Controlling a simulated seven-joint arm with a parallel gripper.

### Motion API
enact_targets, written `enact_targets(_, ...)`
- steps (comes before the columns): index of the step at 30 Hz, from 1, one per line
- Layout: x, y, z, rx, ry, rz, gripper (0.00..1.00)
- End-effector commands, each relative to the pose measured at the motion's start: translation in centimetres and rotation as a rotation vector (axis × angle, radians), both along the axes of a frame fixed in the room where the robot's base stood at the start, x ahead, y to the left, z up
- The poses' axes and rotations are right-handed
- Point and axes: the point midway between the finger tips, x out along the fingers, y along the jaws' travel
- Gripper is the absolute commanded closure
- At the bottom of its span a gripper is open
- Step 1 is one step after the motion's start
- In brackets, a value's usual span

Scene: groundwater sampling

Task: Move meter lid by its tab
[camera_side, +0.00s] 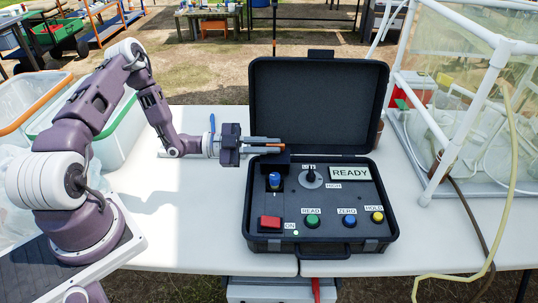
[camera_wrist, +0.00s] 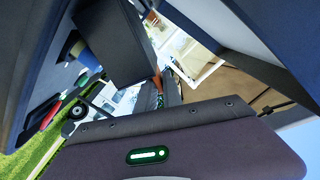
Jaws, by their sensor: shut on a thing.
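The meter is a black case (camera_side: 246,215) standing open on the white table, its big cover (camera_side: 318,100) upright at the back. A small dark meter lid (camera_side: 268,162) stands raised at the panel's left rear, behind a blue-capped vial (camera_side: 274,180). My gripper (camera_side: 278,145) reaches in from the left, level, just above this lid. Its fingers are shut on an orange tab at the lid's top edge, partly hidden by the fingers. In the wrist view the lid is a dark slab (camera_wrist: 112,38), with the orange tab (camera_wrist: 157,82) at the fingertips.
The panel has a black dial (camera_side: 311,175), a READY display (camera_side: 350,172), a red switch (camera_side: 270,222) and green, blue and yellow buttons. A white-framed clear enclosure (camera_side: 470,100) stands right. Lined bins (camera_side: 110,140) stand left.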

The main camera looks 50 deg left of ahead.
Motion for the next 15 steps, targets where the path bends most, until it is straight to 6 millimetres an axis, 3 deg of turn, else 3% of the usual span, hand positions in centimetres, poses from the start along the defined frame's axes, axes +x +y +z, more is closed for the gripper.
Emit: enact_targets(15,2.6,2.7,-0.6,0.007,0.0,0.005,1.0)
